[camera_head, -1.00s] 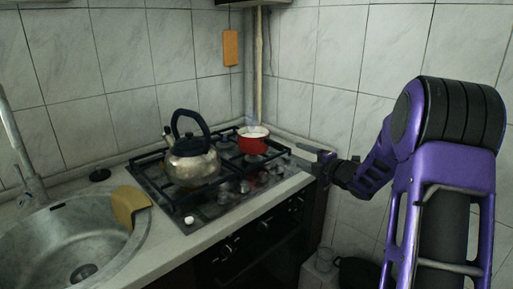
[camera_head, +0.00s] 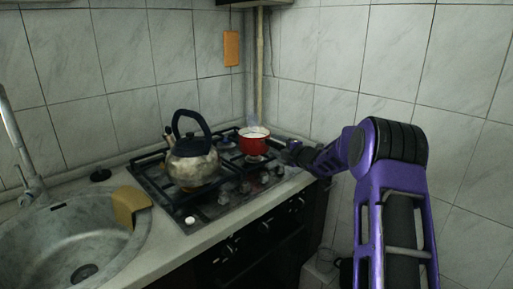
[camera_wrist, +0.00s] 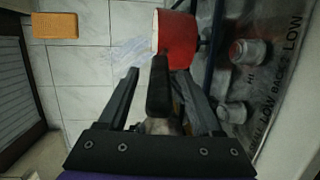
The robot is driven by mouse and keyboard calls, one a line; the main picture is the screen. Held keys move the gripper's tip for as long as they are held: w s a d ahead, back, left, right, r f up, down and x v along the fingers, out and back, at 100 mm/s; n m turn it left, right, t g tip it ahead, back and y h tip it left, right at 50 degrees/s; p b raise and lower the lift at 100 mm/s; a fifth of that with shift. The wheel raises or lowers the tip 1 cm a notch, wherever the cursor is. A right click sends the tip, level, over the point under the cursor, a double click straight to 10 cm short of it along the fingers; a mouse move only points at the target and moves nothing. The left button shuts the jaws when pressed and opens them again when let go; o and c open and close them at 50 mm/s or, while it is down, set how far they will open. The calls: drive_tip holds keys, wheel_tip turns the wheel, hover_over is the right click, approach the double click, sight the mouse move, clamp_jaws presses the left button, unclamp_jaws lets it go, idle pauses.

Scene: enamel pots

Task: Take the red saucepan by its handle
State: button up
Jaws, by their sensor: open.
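The red saucepan (camera_head: 253,146) stands on the back right of the stove. In the wrist view its red side (camera_wrist: 176,40) is at the top. Its dark handle (camera_wrist: 158,90) points back toward my wrist. My gripper (camera_wrist: 158,75) is open, with one finger on each side of the handle. A gap shows between the handle and the left finger; I cannot tell if the right one touches. In the head view my gripper (camera_head: 290,153) is just right of the saucepan, and the handle is not clearly seen there.
A metal kettle (camera_head: 193,162) with a dark handle stands left of the saucepan on the stove (camera_head: 205,208). Tiled walls close in behind and to the right. A sink (camera_head: 50,235) with a yellow-brown item (camera_head: 128,205) on its rim is at left. Stove knobs (camera_wrist: 245,52) show in the wrist view.

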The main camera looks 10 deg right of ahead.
drive_tip(key=shift+w+a, duration=0.1)
drive_tip(key=shift+w, duration=0.15)
clamp_jaws()
idle(1.2)
drive_tip(key=shift+r, duration=0.25)
